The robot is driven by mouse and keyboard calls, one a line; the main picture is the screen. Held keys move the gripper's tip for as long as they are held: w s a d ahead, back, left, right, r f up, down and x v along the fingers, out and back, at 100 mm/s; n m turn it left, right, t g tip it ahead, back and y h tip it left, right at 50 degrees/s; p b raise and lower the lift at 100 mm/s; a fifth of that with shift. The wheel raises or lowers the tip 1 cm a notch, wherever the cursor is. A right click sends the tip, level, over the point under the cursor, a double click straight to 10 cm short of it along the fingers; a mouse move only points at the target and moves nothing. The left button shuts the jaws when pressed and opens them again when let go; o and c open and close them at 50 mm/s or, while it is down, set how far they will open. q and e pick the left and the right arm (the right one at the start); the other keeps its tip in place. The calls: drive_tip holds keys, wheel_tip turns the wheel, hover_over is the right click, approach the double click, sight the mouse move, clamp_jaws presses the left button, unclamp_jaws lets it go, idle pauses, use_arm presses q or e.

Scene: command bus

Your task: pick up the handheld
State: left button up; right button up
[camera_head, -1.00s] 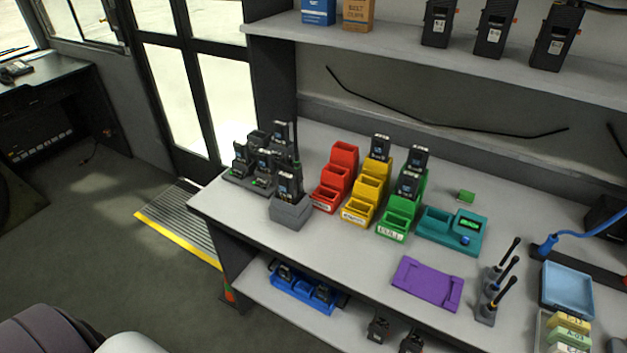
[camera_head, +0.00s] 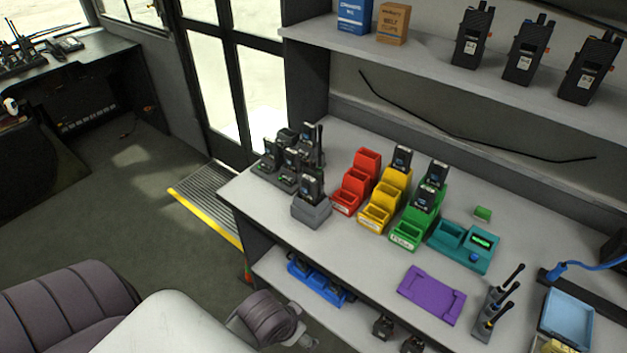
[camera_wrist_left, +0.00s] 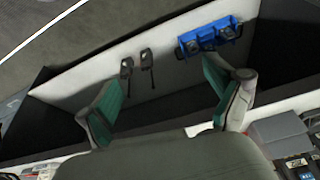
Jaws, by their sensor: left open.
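Several dark handhelds stand in docks on the counter, one in a grey dock (camera_head: 311,212) and others in the yellow dock (camera_head: 378,211) and green dock (camera_head: 408,230). On the lower shelf, two dark handhelds (camera_head: 383,327) (camera_head: 412,344) stand loose, and a blue tray (camera_head: 318,285) holds others. In the left wrist view the loose pair (camera_wrist_left: 126,67) (camera_wrist_left: 147,60) and the blue tray (camera_wrist_left: 208,38) lie beyond my left gripper (camera_wrist_left: 162,70). It is open and empty, apart from them. The head view shows my left arm at bottom left; its fingertips are hidden there. My right gripper is out of view.
The counter also bears a red dock (camera_head: 356,182), a teal unit (camera_head: 464,246), a purple mat (camera_head: 432,295) and a stand of antennas (camera_head: 492,305). An upper shelf (camera_head: 450,72) holds radios and boxes. Open floor (camera_head: 120,195) lies left of the counter.

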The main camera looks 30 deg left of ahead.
use_arm(q)
drive_tip(key=w+a+r+t, duration=0.15)
drive_tip(key=w+r, duration=0.25)
drive_tip(key=r, duration=0.4)
drive_tip(key=n+t+p, duration=0.1)
drive_tip(key=t, duration=0.3)
approach(311, 170)
drive_tip(key=shift+g, duration=0.25)
drive_tip(key=x, duration=0.2)
drive_tip(key=p+x, duration=0.1)
drive_tip(key=x, duration=0.3)
drive_tip(key=shift+w+a+r+p, duration=0.15)
drive_tip(key=shift+a+r+p, duration=0.1)
drive_tip(key=shift+a+p, duration=0.05)
drive_tip(key=x, duration=0.1)
drive_tip(key=p+x, duration=0.1)
drive_tip(key=x, duration=0.2)
drive_tip(key=shift+w+d+f+p, duration=0.25)
drive_tip(key=shift+d+p, duration=0.15)
drive_tip(key=shift+w+f, duration=0.15)
drive_tip(key=shift+f, duration=0.15)
drive_tip(key=shift+r, duration=0.1)
drive_tip(key=c, duration=1.6)
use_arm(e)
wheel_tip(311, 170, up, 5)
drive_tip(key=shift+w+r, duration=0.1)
